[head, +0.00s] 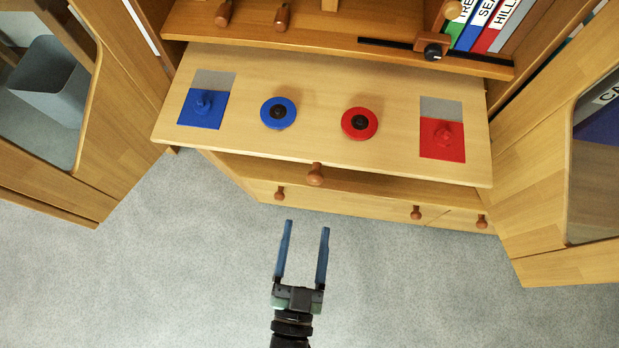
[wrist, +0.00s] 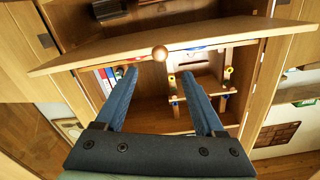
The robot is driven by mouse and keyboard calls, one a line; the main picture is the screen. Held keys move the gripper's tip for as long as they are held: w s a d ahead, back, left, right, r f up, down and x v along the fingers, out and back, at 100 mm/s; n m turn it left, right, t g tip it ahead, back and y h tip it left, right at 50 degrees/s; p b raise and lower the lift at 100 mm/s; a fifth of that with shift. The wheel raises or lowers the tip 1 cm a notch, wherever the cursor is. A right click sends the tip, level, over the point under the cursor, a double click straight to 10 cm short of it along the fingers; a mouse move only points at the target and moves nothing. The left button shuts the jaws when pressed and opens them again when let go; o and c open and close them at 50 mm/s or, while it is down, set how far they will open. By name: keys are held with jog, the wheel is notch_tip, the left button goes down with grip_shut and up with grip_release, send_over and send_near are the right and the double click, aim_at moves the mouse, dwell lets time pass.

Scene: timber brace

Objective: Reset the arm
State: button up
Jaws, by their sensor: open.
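My gripper (head: 305,226) is open and empty, with two blue fingers spread apart. In the head view it is over the grey floor, in front of the wooden cabinet and below the pull-out board (head: 315,92). In the wrist view the gripper (wrist: 162,72) also shows open, with nothing between its fingers. The wooden knob (head: 315,174) on the board's front edge lies beyond the fingertips in the head view.
On the board are a blue plate (head: 203,108), a blue disc (head: 278,112), a red disc (head: 360,122) and a red plate (head: 442,138). Open cabinet doors stand at left (head: 120,110) and right (head: 540,190). Binders (head: 490,27) stand at upper right. The floor (head: 180,270) is clear.

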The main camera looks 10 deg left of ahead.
jog(key=shift+s, duration=0.7)
